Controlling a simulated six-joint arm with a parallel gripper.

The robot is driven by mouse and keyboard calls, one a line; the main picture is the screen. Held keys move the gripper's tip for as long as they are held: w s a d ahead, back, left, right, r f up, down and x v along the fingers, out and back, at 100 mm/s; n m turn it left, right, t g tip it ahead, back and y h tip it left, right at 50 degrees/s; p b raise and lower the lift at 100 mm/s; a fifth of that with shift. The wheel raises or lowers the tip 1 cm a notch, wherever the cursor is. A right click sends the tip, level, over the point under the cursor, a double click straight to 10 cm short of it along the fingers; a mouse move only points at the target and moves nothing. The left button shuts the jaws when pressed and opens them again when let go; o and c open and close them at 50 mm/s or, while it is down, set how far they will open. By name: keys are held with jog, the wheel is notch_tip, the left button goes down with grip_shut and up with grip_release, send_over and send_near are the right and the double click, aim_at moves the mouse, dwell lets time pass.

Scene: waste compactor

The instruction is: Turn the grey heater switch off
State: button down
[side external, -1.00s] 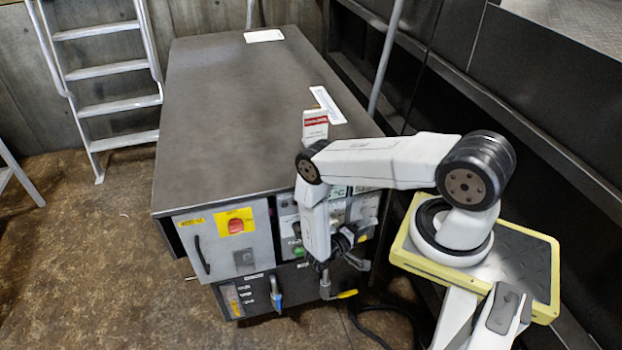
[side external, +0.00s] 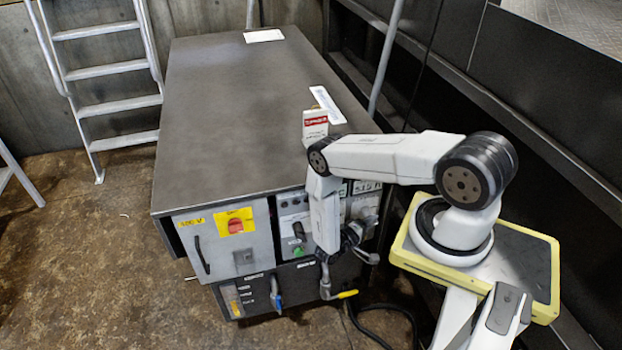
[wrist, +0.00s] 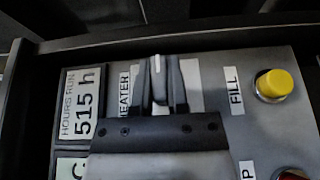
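The grey heater switch (wrist: 159,80) has a white line along its handle and sits on the grey panel, right of a partly covered HEATER label (wrist: 124,92) in the wrist view. My gripper (wrist: 162,103) has one dark finger on each side of the switch handle. The handle stands roughly in line with the fingers. I cannot tell whether the fingers press on it. In the side external view my gripper (side external: 348,240) is at the cabinet's front panel, and my arm hides the switch.
A yellow button (wrist: 274,84) beside a FILL label is right of my gripper. An hours-run display (wrist: 84,103) is to the left. The cabinet (side external: 235,110) also has a red knob (side external: 235,226), a blue-handled valve (side external: 276,297) and a yellow-handled valve (side external: 347,294) on its front.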

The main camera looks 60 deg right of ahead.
jog(key=shift+h, duration=0.4)
jog(key=shift+n+g+h, duration=0.5)
jog(key=shift+n+h, duration=0.5)
jog(key=shift+h, duration=0.6)
jog(key=c, duration=0.6)
grip_release()
jog(key=shift+a, duration=0.15)
jog(key=shift+v, duration=3.8)
jog(key=shift+f, duration=0.1)
